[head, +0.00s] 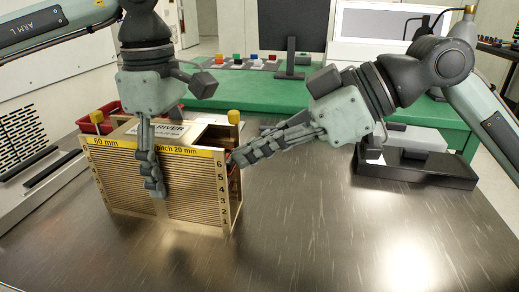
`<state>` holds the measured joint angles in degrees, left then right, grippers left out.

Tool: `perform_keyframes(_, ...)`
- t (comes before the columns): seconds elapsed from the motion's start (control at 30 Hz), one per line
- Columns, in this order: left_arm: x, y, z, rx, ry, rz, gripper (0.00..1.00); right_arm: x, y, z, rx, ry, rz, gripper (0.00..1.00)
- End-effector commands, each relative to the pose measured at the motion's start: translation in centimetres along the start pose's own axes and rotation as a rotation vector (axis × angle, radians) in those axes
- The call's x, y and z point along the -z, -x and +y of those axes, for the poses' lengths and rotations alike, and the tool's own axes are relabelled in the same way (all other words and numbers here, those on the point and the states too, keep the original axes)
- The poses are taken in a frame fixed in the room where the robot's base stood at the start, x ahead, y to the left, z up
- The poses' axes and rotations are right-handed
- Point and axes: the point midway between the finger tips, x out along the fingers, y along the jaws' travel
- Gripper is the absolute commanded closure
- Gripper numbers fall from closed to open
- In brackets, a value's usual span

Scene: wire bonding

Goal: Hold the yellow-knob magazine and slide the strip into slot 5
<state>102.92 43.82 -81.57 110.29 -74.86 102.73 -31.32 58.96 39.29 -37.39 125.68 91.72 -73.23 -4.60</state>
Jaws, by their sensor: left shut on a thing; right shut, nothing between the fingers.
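The yellow-knob magazine (120,190) is a brass-coloured slotted box standing upright on the steel table. I cannot make out the strip.
A red bin (88,123) stands behind the magazine at the left. A black fixture (415,175) with a grey part sits at the right. A green bench (300,88) stands behind.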

Motion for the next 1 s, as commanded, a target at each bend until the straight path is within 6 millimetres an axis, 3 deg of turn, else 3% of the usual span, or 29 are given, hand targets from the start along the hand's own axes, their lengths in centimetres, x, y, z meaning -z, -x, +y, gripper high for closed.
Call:
perform_keyframes(0.5,0.0,0.0,0.0,0.0,0.001,0.0,0.91,0.7,-0.9,0.0,0.0,-0.001,0.0,1.0)
perform_keyframes(1.0,0.0,0.0,0.0,0.0,0.0,0.0,0.91,0.2,2.8,0.1,-0.002,-0.002,0.0,1.0)
